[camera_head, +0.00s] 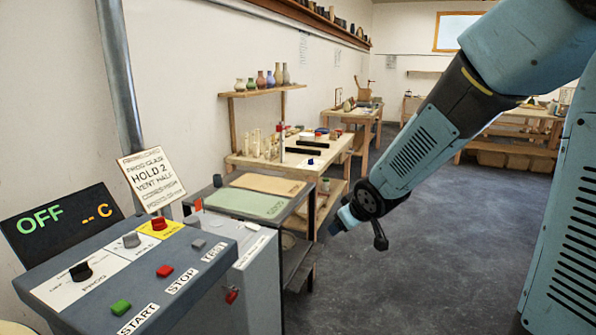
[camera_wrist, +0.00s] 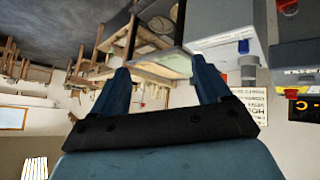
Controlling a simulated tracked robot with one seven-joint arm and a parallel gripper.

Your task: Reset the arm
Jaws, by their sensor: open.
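My arm (camera_head: 430,130) reaches in from the upper right of the head view and points down and left. My gripper (camera_head: 340,218) hangs in the air over the floor, right of the cart with the green mat. In the wrist view, the two blue fingers of my gripper (camera_wrist: 160,80) stand wide apart with nothing between them. The wrist picture is turned over, with the floor at its top left.
A grey control panel (camera_head: 150,285) with buttons stands at the lower left, beside a display (camera_head: 62,222) reading OFF. A cart with a green mat (camera_head: 243,203) and a workbench (camera_head: 325,155) stand behind it. The dark floor (camera_head: 400,270) is clear.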

